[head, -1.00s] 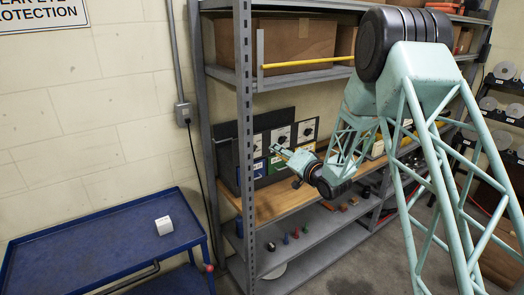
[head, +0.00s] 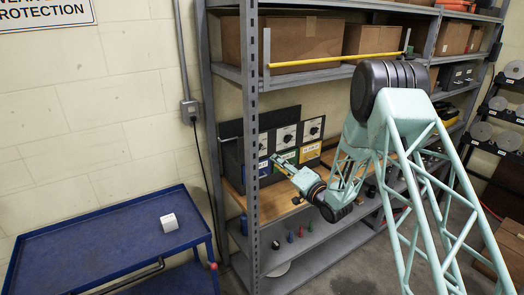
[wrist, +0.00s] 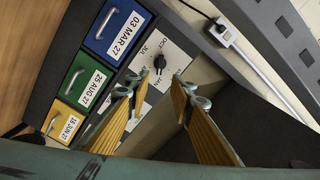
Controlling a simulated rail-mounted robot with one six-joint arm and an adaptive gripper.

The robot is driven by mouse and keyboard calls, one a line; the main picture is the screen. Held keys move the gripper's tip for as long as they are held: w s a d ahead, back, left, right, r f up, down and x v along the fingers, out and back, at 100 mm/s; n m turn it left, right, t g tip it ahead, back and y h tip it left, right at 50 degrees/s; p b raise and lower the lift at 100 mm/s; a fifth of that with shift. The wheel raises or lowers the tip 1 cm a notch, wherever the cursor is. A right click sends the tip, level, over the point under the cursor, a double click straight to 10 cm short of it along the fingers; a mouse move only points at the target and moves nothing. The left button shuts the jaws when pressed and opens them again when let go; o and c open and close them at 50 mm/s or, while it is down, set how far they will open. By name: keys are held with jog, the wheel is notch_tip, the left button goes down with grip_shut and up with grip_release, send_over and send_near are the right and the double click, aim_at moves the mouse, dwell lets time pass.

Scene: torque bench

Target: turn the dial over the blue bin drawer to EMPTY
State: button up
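The dial (wrist: 160,62) over the blue bin drawer is a black knob on a white panel, with month marks such as JUL and OCT around it. Its exact pointing direction is unclear, and I cannot read an EMPTY mark. The blue drawer (wrist: 117,27), labelled 03 MAR 27, is shut and adjoins that panel. My gripper (wrist: 160,84) is open and empty, with its fingers spread on either side below the dial in the wrist view, apart from the knob. In the head view my gripper (head: 275,159) is in front of the drawer unit, low by the blue and green drawers.
The green drawer (wrist: 88,78) and yellow drawer (wrist: 61,122) sit beside the blue one; two more dial panels (head: 287,137) show in the head view. A grey shelf post (head: 250,110) stands close left of my gripper.

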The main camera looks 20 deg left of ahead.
aim_at(260, 149)
jog(key=shift+x, duration=6.9)
grip_shut()
